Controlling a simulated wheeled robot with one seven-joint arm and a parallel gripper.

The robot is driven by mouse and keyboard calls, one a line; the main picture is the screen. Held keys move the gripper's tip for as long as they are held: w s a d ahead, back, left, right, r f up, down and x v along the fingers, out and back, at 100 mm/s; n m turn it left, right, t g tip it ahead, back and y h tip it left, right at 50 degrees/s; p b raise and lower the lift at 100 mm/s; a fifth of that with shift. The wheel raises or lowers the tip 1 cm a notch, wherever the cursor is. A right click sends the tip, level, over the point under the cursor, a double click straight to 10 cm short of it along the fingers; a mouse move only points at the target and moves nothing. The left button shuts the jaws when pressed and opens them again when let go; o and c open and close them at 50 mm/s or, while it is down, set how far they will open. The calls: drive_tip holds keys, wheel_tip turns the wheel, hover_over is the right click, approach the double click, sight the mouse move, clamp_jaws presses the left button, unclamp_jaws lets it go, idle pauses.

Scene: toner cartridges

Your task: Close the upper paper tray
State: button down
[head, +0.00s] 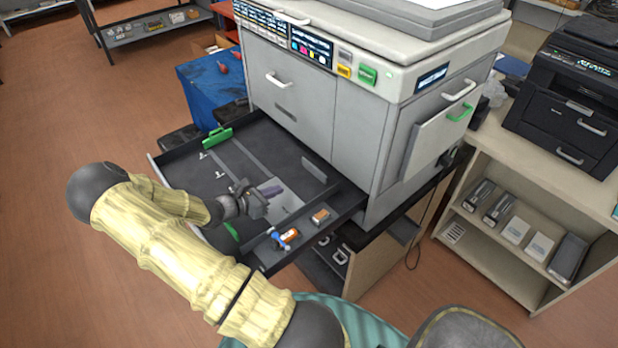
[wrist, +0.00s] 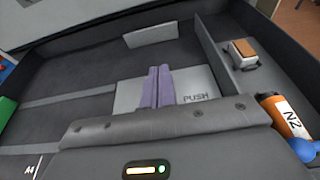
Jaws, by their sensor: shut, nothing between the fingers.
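The upper paper tray (head: 192,180) is a dark, wide drawer pulled out from the front of the grey printer (head: 300,125). It has green guides and a light plate marked PUSH (wrist: 195,92) on its floor. My gripper (head: 272,190) is over the inside of the tray, above the plate. Its purple fingers (wrist: 158,78) are together with nothing between them, and point toward the printer side. I cannot tell whether they touch the plate. My arm hides the tray's near left part.
A side compartment of the tray holds an orange N2 bottle (head: 290,235) with a blue cap and a small brown-topped box (head: 320,215). A panel (head: 436,135) stands out on the printer's right side. A shelf unit (head: 520,170) carries a black printer (head: 570,95).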

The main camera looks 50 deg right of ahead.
sight(317, 174)
drive_tip(key=x, duration=0.4)
drive_tip(key=p+x, duration=0.1)
drive_tip(key=x, duration=0.4)
drive_tip(key=r+p+x, duration=0.1)
drive_tip(key=x, duration=0.4)
drive_tip(key=shift+s+d, duration=0.1)
drive_tip(key=shift+s, duration=0.05)
drive_tip(key=shift+d, duration=0.1)
